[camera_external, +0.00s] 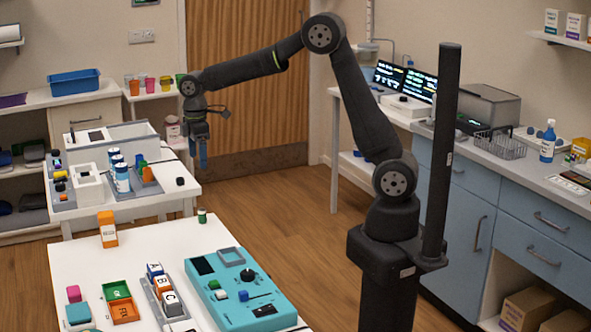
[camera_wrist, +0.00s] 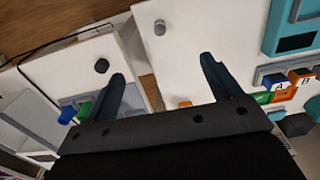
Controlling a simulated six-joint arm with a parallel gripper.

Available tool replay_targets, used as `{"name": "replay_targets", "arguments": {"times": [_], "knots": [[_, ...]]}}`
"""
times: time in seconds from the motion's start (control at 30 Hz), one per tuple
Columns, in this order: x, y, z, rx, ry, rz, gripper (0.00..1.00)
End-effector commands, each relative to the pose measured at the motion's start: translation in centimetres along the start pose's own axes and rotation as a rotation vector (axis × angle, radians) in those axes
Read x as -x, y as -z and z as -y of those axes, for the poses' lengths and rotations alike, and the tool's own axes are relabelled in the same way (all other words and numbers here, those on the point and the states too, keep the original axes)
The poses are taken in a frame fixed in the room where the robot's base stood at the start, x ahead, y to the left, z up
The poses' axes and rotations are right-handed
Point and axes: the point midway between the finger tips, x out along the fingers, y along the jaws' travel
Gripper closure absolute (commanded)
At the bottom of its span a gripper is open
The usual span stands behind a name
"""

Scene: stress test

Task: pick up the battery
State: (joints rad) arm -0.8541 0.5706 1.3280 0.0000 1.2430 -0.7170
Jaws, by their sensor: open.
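In the wrist view a small grey cylinder (camera_wrist: 160,28) near a white table's corner appears to be the same thing. My gripper (camera_external: 200,160) hangs pointing down, beside the right edge of the back white table and well above the floor. In the wrist view my gripper (camera_wrist: 162,68) has its two dark blue fingers wide apart with nothing between them. The cylinder lies beyond the fingertips, clear of them.
The back table holds a small black object (camera_external: 180,181), bottles (camera_external: 122,178) and trays. A floor gap separates the tables.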

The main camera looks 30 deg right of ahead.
Motion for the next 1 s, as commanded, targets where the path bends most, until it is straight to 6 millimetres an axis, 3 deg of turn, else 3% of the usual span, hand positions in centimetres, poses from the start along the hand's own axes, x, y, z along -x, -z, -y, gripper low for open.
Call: {"name": "replay_targets", "arguments": {"times": [0.03, 0.17, 0.47, 0.8, 1.0], "knots": [[0.0, 0.0, 0.0, 0.000, 0.000, 0.000, 0.28], [0.0, 0.0, 0.0, 0.000, 0.000, 0.000, 0.51], [-0.2, 0.3, 0.2, 0.027, -0.005, 0.011, 0.51], [-2.9, 5.0, 4.0, 0.624, -0.125, 0.295, 0.51], [-3.9, 5.8, 4.6, 0.769, -0.152, 0.376, 0.51]]}}
